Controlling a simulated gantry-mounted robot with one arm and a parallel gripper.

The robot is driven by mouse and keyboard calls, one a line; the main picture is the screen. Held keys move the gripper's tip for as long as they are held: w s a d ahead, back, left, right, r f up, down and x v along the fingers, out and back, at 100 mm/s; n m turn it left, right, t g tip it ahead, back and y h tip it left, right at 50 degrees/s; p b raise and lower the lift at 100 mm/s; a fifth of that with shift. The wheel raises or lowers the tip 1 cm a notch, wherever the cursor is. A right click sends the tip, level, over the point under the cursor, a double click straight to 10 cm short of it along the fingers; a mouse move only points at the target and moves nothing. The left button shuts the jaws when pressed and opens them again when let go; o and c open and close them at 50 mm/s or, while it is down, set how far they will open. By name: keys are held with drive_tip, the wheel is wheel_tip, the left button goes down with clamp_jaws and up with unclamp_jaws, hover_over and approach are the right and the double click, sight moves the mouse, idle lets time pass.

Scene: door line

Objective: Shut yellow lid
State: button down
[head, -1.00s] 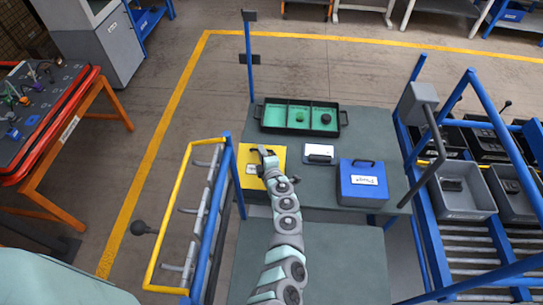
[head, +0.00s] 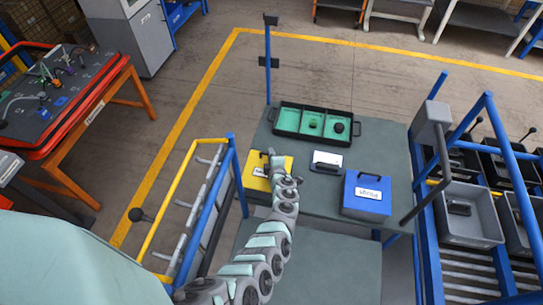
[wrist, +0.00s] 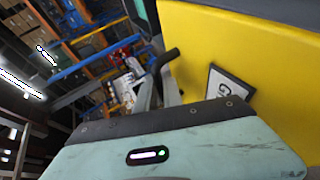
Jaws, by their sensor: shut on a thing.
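The yellow box with its yellow lid (head: 284,162) stands at the left end of the grey bench, partly covered by my arm. It has a white label on its front. My gripper (head: 270,154) is at the lid's top, shut on its dark handle. In the wrist view, yellow panel (wrist: 235,50) fills the upper right with part of a label, and the dark handle (wrist: 164,60) shows at the gripper's fingers. I cannot tell the lid's exact angle.
A blue box (head: 366,194) with a handle and a dark device (head: 327,162) stand to the right. A green-lined black tray (head: 314,123) lies behind. A yellow-and-blue rail frame (head: 190,205) is at left; grey bins (head: 463,213) on a blue rack are at right.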

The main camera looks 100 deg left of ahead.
drive_tip(key=shift+a+r, duration=0.25)
drive_tip(key=shift+a, duration=0.05)
drive_tip(key=c, duration=1.8)
unclamp_jaws()
drive_tip(key=shift+a+r, duration=0.1)
drive_tip(key=shift+a, duration=0.1)
drive_tip(key=o, duration=0.3)
drive_tip(key=shift+d, duration=0.1)
drive_tip(key=shift+p+v, duration=1.6)
drive_tip(key=shift+v, duration=3.75)
drive_tip(key=shift+c, duration=0.4)
